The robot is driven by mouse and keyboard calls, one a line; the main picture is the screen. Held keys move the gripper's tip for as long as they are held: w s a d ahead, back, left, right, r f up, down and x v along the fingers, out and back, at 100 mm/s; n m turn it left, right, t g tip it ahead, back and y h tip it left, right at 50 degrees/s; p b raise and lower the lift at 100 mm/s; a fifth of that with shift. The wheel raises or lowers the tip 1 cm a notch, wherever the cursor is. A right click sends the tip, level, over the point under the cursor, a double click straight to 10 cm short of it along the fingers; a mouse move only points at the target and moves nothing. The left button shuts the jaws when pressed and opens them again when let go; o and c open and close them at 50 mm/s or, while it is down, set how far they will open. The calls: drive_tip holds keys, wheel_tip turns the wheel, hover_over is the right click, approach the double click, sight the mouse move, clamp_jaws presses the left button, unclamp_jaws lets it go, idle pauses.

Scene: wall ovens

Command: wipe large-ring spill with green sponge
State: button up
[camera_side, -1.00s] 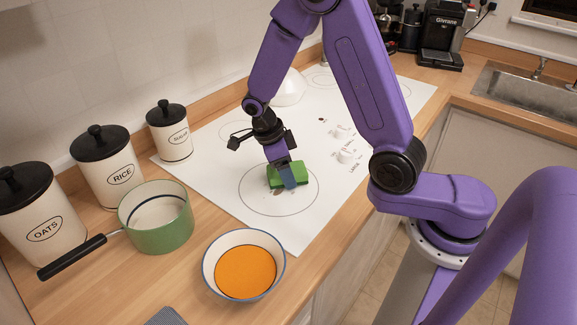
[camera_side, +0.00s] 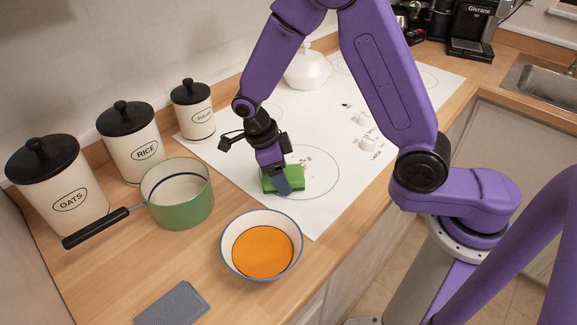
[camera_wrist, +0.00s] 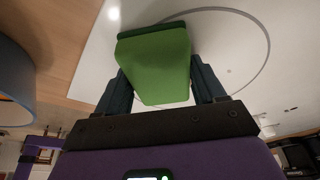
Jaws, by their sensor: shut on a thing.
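My gripper (camera_side: 281,180) is shut on the green sponge (camera_side: 297,184), at the left, near part of the large ring (camera_side: 338,178) on the white cooktop. The sponge is low over or on the surface; contact is hard to tell. In the wrist view the sponge (camera_wrist: 155,65) sits between both fingers, and the ring (camera_wrist: 268,45) curves around to its right. Small dark reddish spill marks (camera_side: 306,158) show inside the ring, just beyond the sponge. A faint spot (camera_wrist: 229,71) shows in the wrist view. Whatever lies under the sponge is hidden.
A bowl of orange contents (camera_side: 263,250) stands in front of the cooktop. A green pot (camera_side: 180,200) and labelled canisters (camera_side: 132,145) stand left. A white lidded dish (camera_side: 307,70) is at the back. A grey ribbed pad (camera_side: 172,303) lies in front. Control knobs (camera_side: 367,118) are at right.

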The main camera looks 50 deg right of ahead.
drive_tip(key=shift+d+r, duration=0.1)
drive_tip(key=shift+r, duration=3.9)
drive_tip(key=s+d+r+n+t, duration=0.1)
drive_tip(key=s+d+r+n, duration=0.15)
drive_tip(key=d, duration=0.55)
drive_tip(key=s+d+r+n, duration=0.1)
drive_tip(key=d+n, duration=0.2)
drive_tip(key=d, duration=0.4)
drive_tip(key=s+d+r+n+t, duration=0.1)
drive_tip(key=s+d+r+n, duration=0.15)
drive_tip(key=d, duration=0.55)
hover_over(326, 119)
drive_tip(key=a, duration=0.2)
drive_tip(key=shift+h, duration=0.4)
drive_tip(key=f, duration=1)
drive_tip(key=shift+s+d, duration=0.25)
drive_tip(key=shift+s, duration=0.15)
drive_tip(key=shift+w+d+f, duration=0.1)
drive_tip(key=shift+w+f, duration=0.15)
drive_tip(key=shift+f, duration=0.1)
drive_tip(key=shift+w+f, duration=0.1)
drive_tip(key=shift+f, duration=1.5)
